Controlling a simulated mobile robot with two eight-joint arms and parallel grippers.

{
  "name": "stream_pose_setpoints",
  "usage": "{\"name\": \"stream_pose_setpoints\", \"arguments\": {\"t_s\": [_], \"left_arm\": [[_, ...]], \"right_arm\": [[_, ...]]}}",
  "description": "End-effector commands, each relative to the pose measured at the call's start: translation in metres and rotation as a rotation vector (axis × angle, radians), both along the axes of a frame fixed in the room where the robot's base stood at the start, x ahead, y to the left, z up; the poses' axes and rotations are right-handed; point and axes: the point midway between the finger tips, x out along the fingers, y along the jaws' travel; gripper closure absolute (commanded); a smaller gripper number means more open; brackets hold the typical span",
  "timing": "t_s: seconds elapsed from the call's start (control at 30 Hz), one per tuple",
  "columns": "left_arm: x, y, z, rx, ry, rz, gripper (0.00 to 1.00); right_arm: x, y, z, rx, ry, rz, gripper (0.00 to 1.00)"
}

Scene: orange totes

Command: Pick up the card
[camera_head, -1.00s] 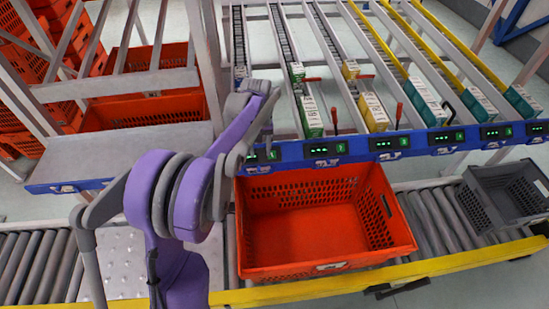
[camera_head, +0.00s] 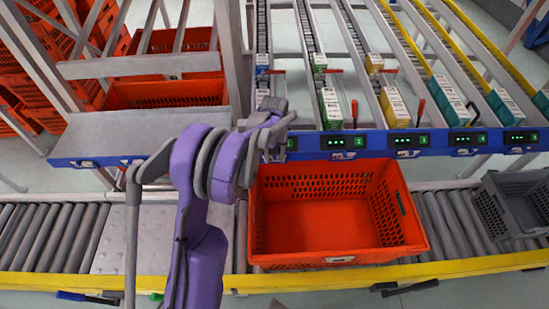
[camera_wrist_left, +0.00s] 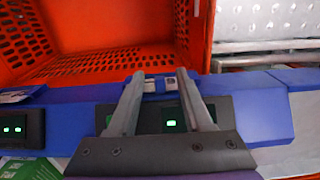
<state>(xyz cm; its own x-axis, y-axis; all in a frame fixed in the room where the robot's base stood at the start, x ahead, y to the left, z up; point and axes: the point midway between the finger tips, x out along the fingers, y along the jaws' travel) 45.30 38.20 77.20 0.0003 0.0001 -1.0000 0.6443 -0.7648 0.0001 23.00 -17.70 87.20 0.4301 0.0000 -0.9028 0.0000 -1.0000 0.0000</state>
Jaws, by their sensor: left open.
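The card appears to be the small whitish piece (camera_wrist_left: 160,85) on the blue rail (camera_wrist_left: 255,112) in the left wrist view. It lies between the tips of my left gripper (camera_wrist_left: 160,76), in front of a dark display with a green light. The two fingers are spread, one on each side of it, and nothing is clamped. I cannot tell whether the fingers touch the rail. In the head view my left gripper (camera_head: 268,150) is at the left part of the blue rail (camera_head: 306,147), and the arm hides the card there. My right gripper is not in view.
An orange tote (camera_head: 335,261) stands on the roller conveyor (camera_head: 440,215) just below the rail. A grey crate (camera_head: 491,211) is at the right. Sloped lanes behind the rail hold several cartons (camera_head: 394,107). A grey ledge (camera_head: 140,135) is at the left.

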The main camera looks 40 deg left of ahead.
Motion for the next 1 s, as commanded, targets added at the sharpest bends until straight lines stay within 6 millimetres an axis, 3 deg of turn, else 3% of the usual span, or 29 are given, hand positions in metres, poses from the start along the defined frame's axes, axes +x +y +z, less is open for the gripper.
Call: {"name": "stream_pose_setpoints", "arguments": {"t_s": [0.07, 0.33, 0.73, 1.0], "left_arm": [[0.000, 0.000, 0.000, 0.000, 0.000, 0.000, 0.50], [0.000, 0.000, 0.001, 0.000, 0.000, 0.000, 0.99], [0.000, 0.000, 0.004, 0.000, 0.000, 0.000, 1.00], [0.004, -0.002, 0.038, 0.001, -0.002, -0.003, 1.00]], "right_arm": [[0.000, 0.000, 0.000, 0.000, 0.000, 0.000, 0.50], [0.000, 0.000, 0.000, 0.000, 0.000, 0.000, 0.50], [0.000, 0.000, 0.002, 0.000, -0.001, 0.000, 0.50], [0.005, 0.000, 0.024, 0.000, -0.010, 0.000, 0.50]]}}
